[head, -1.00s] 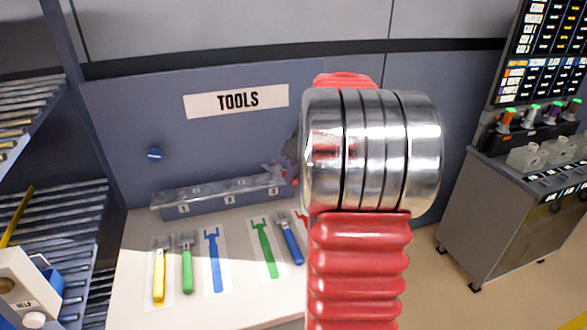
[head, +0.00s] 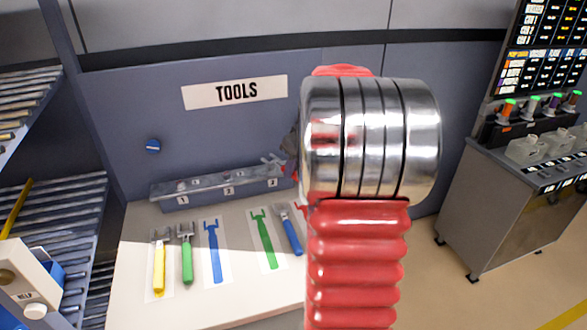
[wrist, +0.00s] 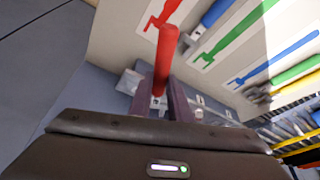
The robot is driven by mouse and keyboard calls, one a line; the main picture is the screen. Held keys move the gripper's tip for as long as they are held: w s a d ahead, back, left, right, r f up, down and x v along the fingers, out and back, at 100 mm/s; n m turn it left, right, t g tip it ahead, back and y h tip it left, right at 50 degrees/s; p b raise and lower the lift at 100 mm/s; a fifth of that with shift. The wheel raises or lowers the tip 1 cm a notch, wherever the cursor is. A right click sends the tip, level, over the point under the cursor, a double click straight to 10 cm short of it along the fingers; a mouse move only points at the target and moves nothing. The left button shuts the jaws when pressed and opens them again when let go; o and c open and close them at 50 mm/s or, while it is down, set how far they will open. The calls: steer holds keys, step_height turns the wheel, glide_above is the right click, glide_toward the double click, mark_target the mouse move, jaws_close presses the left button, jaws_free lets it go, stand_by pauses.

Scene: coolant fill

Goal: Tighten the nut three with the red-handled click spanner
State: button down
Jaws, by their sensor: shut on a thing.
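The red-handled spanner shows in the wrist view as a red handle (wrist: 166,62) standing up between the dark fingers of my gripper (wrist: 163,92), which is shut on it. In the head view, my arm covers the gripper and most of the spanner.
The white bench (head: 140,225) carries a yellow spanner (head: 159,262), a green spanner (head: 187,258) and a blue spanner (head: 291,232), with bare painted outlines between them. A TOOLS sign (head: 236,92) is on the wall behind. A grey cabinet (head: 505,205) stands at right, racks (head: 75,240) at left.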

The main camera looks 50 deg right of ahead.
steer(key=shift+f, duration=1.5)
stand_by(1.0)
steer(key=shift+w+a+m+h, duration=0.2)
steer(key=shift+a+m+h, duration=0.15)
steer(key=shift+a+m, duration=0.5)
steer(key=shift+w+a+m+h, duration=0.2)
steer(key=shift+a+m+h, duration=0.15)
steer(key=shift+a+m, duration=0.5)
stand_by(1.0)
